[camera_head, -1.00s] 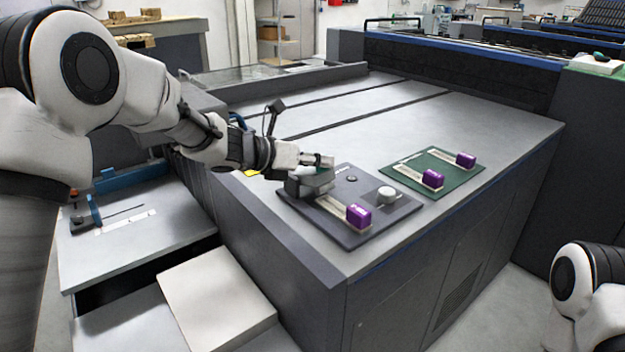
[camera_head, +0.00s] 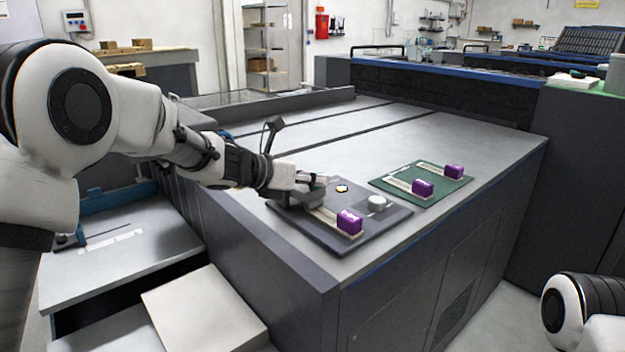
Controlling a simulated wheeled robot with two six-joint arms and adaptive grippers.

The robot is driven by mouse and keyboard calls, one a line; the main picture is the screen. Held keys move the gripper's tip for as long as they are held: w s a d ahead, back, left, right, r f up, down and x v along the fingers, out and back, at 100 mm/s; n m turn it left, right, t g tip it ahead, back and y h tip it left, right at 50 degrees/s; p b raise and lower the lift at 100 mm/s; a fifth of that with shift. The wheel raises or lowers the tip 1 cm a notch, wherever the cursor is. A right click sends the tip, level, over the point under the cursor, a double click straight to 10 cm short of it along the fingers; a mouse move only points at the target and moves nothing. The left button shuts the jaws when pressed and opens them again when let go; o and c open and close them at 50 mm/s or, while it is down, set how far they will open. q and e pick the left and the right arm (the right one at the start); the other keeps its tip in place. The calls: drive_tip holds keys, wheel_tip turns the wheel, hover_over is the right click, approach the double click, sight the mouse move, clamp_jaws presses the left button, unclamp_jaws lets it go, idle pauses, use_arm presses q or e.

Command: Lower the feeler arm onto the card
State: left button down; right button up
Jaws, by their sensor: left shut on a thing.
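The dark base plate (camera_head: 378,233) lies on the near corner of the grey machine top. It carries a pale strip (camera_head: 323,216) with a purple block (camera_head: 349,222) at its near end, a round grey knob (camera_head: 376,203) and a small lit yellowish lamp (camera_head: 342,188). My left gripper (camera_head: 318,181) is over the far left part of the plate, shut on the feeler arm, which it mostly hides. I cannot tell whether the feeler arm touches the card. My right gripper is out of view.
A green mat (camera_head: 428,194) with two more pale strips and purple blocks (camera_head: 423,188) lies to the right of the plate. The machine top (camera_head: 420,142) behind is clear. A lower table (camera_head: 120,262) and a pale box (camera_head: 203,308) stand at the left front.

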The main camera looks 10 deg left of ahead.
use_arm(q)
drive_tip(key=c, duration=1.2)
unclamp_jaws()
drive_tip(key=shift+s+d+f, duration=0.1)
drive_tip(key=shift+s+f, duration=0.05)
drive_tip(key=shift+f, duration=0.1)
drive_tip(key=shift+o, duration=0.2)
drive_tip(key=shift+d+r, duration=0.1)
drive_tip(key=shift+d, duration=0.05)
drive_tip(key=shift+s+a+r, duration=0.15)
drive_tip(key=shift+a, duration=0.2)
drive_tip(key=v, duration=1.1)
drive_tip(key=shift+a+r, duration=0.1)
drive_tip(key=shift+r, duration=0.05)
